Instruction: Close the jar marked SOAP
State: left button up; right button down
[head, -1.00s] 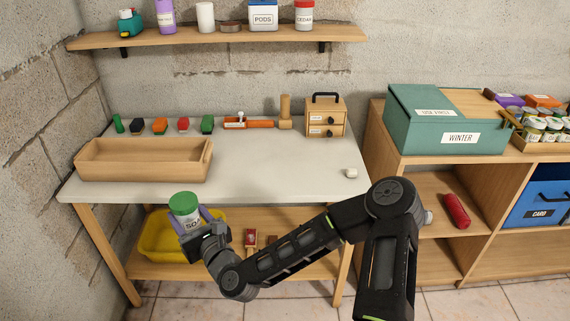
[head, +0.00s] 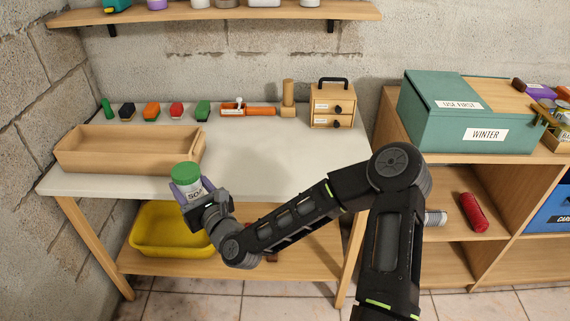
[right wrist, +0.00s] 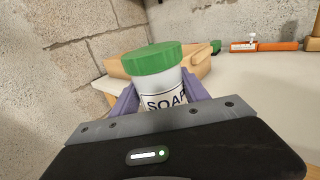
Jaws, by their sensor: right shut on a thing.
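The jar marked SOAP (head: 193,191) is white with a dark-lettered label and a green lid (head: 185,172) on its top. My right gripper (head: 188,191) is shut on the jar's body, with a finger on each side, and holds it in the air at the table's front edge. In the right wrist view the jar (right wrist: 165,95) stands nearly upright between the fingers, and its lid (right wrist: 153,59) covers the mouth. I cannot tell how tight the lid is. My left gripper is not in view.
The grey-white tabletop (head: 270,170) is mostly clear. A wooden tray (head: 130,160) stands at its left; several coloured blocks line the back beside a small drawer box (head: 332,105). A yellow tub (head: 160,235) sits on the lower shelf. A green WINTER box (head: 440,130) is at right.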

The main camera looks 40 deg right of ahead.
jog(key=shift+m+h, duration=0.4)
jog(key=shift+h, duration=0.4)
jog(key=w+d+b, duration=0.1)
jog(key=w+d+f+b, duration=0.1)
jog(key=d+b, duration=0.1)
jog(key=w+d+f+b, duration=0.1)
jog(key=shift+d+f, duration=0.2)
jog(key=shift+d, duration=0.1)
jog(key=d+b, duration=0.1)
jog(key=d, duration=0.1)
jog(key=w+d+r+m+h+b, duration=0.1)
jog(key=d, duration=0.1)
jog(key=w+d+h+b, duration=0.1)
jog(key=d, duration=0.2)
jog(key=shift+r+m, duration=0.35)
jog(key=shift+m, duration=0.05)
jog(key=s+d+r+m+g+h+b, duration=0.1)
jog(key=d+r+m+h+b, duration=0.1)
jog(key=d, duration=0.7)
jog(key=s+d+r+m+g+h+b, duration=0.1)
jog(key=d+r+h, duration=0.3)
jog(key=d, duration=0.6)
jog(key=shift+s+d+r+m+g+h+b, duration=0.25)
jog(key=shift+r+m+g+h+b, duration=0.15)
jog(key=shift+r+m+g+b, duration=0.25)
jog(key=shift+f, duration=0.15)
jog(key=shift+f, duration=3)
jog(key=shift+f+b, duration=0.35)
jog(key=shift+f, duration=1.55)
